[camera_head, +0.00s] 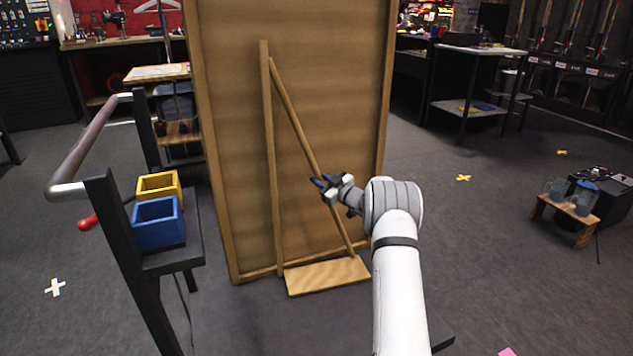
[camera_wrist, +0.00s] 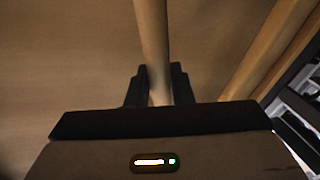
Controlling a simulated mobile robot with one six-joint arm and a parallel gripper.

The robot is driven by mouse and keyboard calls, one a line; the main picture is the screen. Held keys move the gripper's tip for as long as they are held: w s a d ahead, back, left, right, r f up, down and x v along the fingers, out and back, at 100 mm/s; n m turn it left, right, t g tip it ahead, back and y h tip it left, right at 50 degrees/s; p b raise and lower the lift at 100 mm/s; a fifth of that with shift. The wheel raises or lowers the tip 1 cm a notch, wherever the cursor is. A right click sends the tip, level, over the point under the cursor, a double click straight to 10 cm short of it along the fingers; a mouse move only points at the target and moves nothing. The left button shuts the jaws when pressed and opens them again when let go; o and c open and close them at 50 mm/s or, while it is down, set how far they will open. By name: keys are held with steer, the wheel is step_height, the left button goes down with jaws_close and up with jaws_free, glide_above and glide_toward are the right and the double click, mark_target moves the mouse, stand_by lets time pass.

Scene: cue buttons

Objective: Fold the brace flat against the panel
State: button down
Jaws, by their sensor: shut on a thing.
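The panel (camera_head: 222,150) is a tall wooden board with a raised frame, standing upright in the middle of the head view. A vertical post (camera_head: 268,170) runs up its face. The brace (camera_head: 294,115) is a wooden bar slanting from near the post's top down right to a low wooden foot board (camera_head: 328,277), so it stands angled off the post. My gripper (camera_head: 327,186) is shut on the brace, below its middle. In the wrist view the brace (camera_wrist: 151,40) passes between the two dark fingers (camera_wrist: 158,88), with the panel face (camera_wrist: 70,60) behind.
A dark cart (camera_head: 190,235) with a metal handle (camera_head: 90,145), a yellow bin (camera_head: 160,184) and a blue bin (camera_head: 158,224) stands left of the panel. A small wooden stand (camera_head: 562,218) is at far right. The floor right of the panel is mostly clear.

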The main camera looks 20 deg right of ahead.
steer(key=shift+w+r, duration=0.1)
steer(key=shift+w, duration=0.1)
steer(key=c, duration=1.3)
jaws_free()
steer(key=shift+s, duration=0.1)
steer(key=p+v, duration=0.2)
steer(key=v, duration=0.5)
steer(key=shift+s+d, duration=0.2)
steer(key=shift+s, duration=0.1)
